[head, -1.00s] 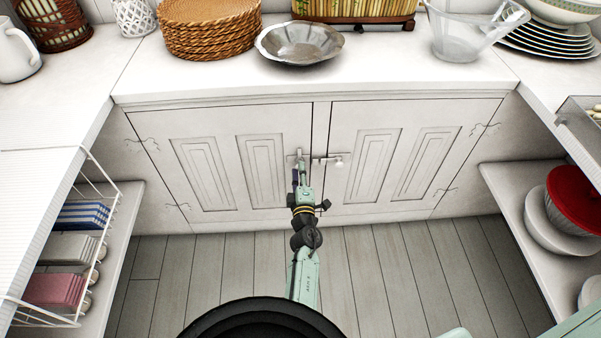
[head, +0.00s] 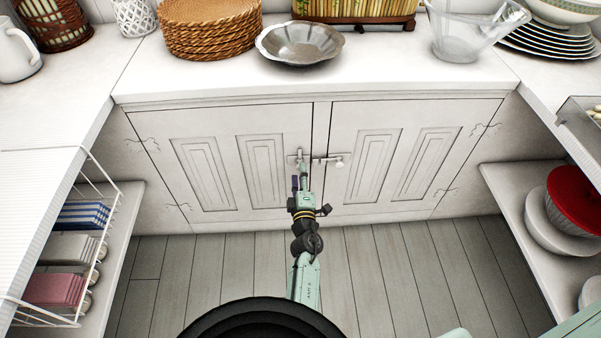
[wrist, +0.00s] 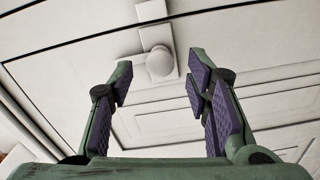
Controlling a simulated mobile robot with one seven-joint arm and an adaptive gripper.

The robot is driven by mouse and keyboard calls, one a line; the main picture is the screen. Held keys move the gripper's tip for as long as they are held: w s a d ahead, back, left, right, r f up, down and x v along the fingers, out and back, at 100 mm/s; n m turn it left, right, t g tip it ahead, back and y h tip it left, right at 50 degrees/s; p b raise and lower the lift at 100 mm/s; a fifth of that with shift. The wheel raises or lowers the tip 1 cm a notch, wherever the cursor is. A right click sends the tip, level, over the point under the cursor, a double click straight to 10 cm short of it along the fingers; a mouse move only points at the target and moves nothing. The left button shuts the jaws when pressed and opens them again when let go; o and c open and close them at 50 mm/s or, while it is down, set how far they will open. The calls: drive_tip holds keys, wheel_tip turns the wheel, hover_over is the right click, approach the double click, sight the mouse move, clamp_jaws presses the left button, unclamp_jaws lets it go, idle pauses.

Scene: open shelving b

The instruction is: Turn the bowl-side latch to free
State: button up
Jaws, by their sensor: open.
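The latch (head: 328,160) is a small pale metal piece on the white cabinet doors, below the metal bowl (head: 300,43) on the counter. My gripper (head: 300,180) is just below and in front of the latch. In the wrist view my gripper (wrist: 160,75) is open, its purple pads apart and nothing between them.
The left door (head: 226,160) and right door (head: 395,155) are closed. Side shelves flank the floor, with a wire rack (head: 108,225) at left and a red bowl (head: 578,205) at right. Woven mats (head: 210,30) and a clear bowl (head: 465,38) stand on the counter.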

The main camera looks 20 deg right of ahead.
drive_tip(key=v, duration=0.6)
drive_tip(key=shift+r, duration=0.1)
